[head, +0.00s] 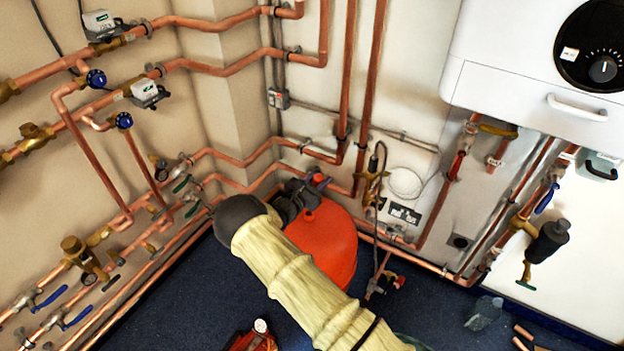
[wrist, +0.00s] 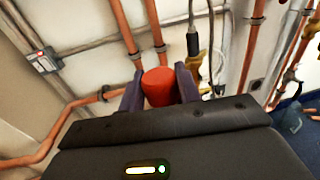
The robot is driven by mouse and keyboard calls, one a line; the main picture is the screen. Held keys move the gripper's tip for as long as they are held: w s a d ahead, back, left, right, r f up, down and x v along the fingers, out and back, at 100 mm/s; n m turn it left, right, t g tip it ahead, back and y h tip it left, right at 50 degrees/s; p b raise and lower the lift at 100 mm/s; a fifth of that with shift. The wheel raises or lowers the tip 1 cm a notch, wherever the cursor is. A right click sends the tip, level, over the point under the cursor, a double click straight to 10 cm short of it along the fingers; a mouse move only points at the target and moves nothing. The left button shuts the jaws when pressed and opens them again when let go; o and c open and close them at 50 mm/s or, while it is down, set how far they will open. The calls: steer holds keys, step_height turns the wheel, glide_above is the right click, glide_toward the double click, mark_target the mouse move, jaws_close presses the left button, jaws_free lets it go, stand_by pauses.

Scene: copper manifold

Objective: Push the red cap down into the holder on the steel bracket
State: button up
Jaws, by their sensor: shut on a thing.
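The red cap (wrist: 158,87) sits between the two dark fingers of my gripper (wrist: 159,80) in the wrist view, with a finger touching each side. In the head view only a small red part of the cap (head: 319,178) shows at the tip of my gripper (head: 322,183), close to the copper pipes near the wall corner. My gripper is shut on the cap. I cannot make out the steel bracket or its holder in either view. The cap's lower end is hidden by my gripper body in the wrist view.
A large red vessel (head: 335,240) stands right beneath my gripper. Vertical copper pipes (head: 369,90) rise just behind it, and a brass fitting with a black cable (head: 374,185) is close to its right. Several pipes and valves line the left wall. Open blue floor (head: 430,300) lies at the right.

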steer(key=shift+w+d+p, duration=0.9)
steer(key=shift+w+d, duration=0.6)
steer(key=shift+d, duration=13.6)
step_height(320, 180, down, 27)
steer(key=b, duration=1.7)
steer(key=shift+b, duration=0.35)
steer(key=shift+a+f, duration=0.1)
steer(key=shift+f, duration=0.2)
